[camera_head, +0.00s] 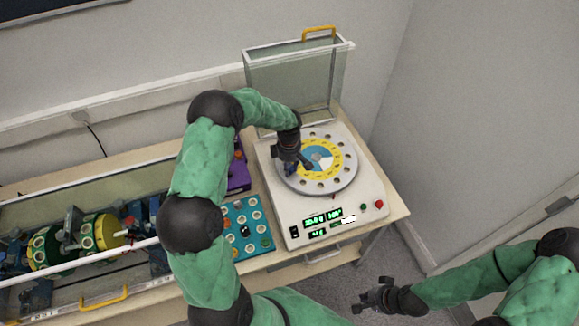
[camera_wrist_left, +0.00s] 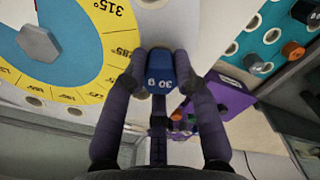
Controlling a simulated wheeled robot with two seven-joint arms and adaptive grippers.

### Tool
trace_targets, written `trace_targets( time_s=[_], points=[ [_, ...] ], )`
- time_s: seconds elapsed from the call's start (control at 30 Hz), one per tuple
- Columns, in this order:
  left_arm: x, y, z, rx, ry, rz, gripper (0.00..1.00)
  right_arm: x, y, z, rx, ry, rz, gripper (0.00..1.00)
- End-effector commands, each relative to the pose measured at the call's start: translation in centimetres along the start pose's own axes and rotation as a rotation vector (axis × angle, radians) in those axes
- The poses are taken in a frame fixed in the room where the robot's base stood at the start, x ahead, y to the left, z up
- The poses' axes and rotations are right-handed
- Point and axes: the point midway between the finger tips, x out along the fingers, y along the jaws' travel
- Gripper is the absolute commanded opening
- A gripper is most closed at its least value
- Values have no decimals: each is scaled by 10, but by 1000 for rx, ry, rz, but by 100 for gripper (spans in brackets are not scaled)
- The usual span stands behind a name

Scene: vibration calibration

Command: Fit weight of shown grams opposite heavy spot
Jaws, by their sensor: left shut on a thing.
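My left gripper (camera_head: 291,168) is shut on a blue weight marked 30 g (camera_wrist_left: 160,72) and holds it at the left side of the round disc (camera_head: 345,181). In the left wrist view the weight is between the fingertips (camera_wrist_left: 161,78), beside the yellow degree ring (camera_wrist_left: 122,45) near its 315° mark. I cannot tell whether it touches the disc. The balancing machine (camera_head: 292,213) has a lit green display (camera_head: 322,220), too small to read surely. My right gripper (camera_head: 372,296) looks open and empty, low at the right, away from the machine.
A teal tray (camera_head: 262,241) with weights and round sockets lies left of the machine, by a purple box (camera_head: 238,176). A clear cover with a yellow handle (camera_head: 319,31) stands raised behind the disc. A glass-covered rig (camera_head: 100,232) fills the left bench.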

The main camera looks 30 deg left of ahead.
Motion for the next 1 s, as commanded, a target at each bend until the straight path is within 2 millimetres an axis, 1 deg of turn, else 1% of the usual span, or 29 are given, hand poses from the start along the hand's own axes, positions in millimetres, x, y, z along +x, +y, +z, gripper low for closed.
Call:
trace_targets(
  time_s=[0.83,0.87,0.9,0.93,0.97,1.0],
  points=[
    [11,0,0,0,0,0,7,9,3,0,0,0,0,0],
    [10,0,0,0,0,0,35,9,3,0,0,0,0,0],
    [10,0,0,0,0,0,46,9,3,0,0,0,0,0],
    [10,0,0,0,0,0,54,9,3,0,0,0,0,0],
    [10,0,0,0,0,0,57,9,3,0,0,0,0,0],
    [10,0,0,0,0,0,57,8,3,0,0,0,0,0]
  ],
)
